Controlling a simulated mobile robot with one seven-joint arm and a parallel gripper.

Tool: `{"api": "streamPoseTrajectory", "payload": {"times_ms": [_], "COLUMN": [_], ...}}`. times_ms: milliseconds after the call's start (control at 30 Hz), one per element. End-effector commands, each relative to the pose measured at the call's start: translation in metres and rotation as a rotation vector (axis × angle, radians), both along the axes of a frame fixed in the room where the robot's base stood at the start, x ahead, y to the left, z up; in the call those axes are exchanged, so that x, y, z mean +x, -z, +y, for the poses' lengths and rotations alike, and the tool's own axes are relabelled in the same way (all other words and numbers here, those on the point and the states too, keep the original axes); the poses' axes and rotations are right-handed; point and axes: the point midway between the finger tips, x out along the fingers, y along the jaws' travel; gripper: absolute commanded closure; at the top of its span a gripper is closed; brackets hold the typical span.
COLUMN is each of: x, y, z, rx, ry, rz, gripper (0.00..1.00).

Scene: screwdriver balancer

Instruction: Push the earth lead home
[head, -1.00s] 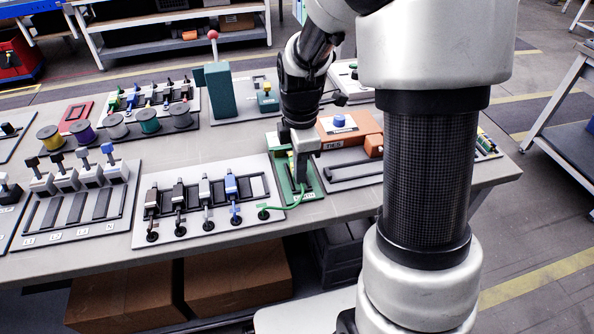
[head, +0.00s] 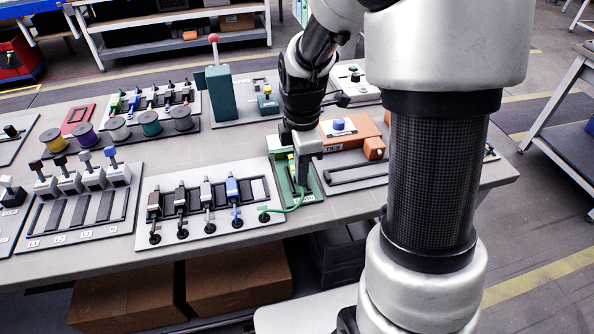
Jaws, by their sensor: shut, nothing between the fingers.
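The earth station is a green tray (head: 314,186) near the front edge of the table, right of the lead panel. The green earth lead (head: 288,210) runs from a black gland on that panel, curving right into the tray. Its plug end is largely hidden by my gripper. My gripper (head: 303,182) points down into the green tray with its fingers shut and nothing between them. I cannot tell whether the fingertips touch the lead's end or how deep it sits.
Left of the tray, a panel (head: 165,238) carries several black, grey and blue plugs on leads. An orange block (head: 365,130) stands close to the right of my gripper. A teal post with a red knob (head: 219,94) rises behind. Several wire spools (head: 117,128) stand back left.

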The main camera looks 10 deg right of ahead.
Motion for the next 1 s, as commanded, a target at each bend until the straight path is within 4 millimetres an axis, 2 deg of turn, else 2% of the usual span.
{"api": "streamPoseTrajectory", "payload": {"times_ms": [33,467,1000], "x": [0.000,0.000,0.000], "y": [-0.011,-0.052,-0.053], "z": [0.000,0.000,0.000], "rx": [0.000,0.000,0.000], "ry": [0.000,-0.001,-0.001], "rz": [-0.001,-0.001,0.000], "gripper": [1.00,1.00,1.00]}}
